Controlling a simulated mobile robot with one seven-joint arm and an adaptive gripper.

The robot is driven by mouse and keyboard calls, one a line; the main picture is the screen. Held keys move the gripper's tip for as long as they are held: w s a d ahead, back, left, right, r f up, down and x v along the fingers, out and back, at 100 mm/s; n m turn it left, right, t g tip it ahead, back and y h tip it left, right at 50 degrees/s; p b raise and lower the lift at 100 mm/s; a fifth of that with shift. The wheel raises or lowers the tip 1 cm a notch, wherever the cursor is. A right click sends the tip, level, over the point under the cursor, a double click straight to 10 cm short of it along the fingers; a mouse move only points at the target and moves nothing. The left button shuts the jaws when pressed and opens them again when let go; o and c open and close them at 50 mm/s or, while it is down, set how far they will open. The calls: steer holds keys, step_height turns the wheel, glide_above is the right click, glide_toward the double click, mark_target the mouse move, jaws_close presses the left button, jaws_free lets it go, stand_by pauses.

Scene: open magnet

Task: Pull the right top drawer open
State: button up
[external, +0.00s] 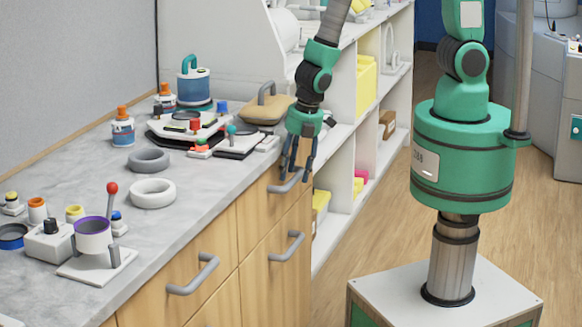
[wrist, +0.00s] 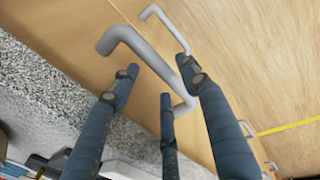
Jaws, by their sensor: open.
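The right top drawer (external: 255,193) is a wooden front under the grey counter, and it looks shut. Its grey bar handle (external: 283,187) is partly covered by my fingers in the external view. My gripper (external: 298,172) points down at this handle from above, with its dark fingers spread. In the wrist view the handle (wrist: 145,55) runs diagonally between the spread fingers of my gripper (wrist: 160,88). One finger is on the counter side and another on the outer side. I cannot tell whether any finger touches the bar.
A lower drawer handle (external: 288,247) and a left drawer handle (external: 193,275) stick out of the cabinet. The counter (external: 105,190) holds rings, jars and small devices. White shelves (external: 340,150) stand beyond the cabinet. Floor (external: 345,260) is clear before the drawers.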

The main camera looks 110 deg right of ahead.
steer(key=shift+f, duration=0.55)
steer(key=shift+c, duration=0.3)
jaws_close()
steer(key=shift+s, duration=0.1)
steer(key=s+a+b, duration=0.8)
steer(key=s+a, duration=1.2)
steer(key=shift+s+a, duration=0.2)
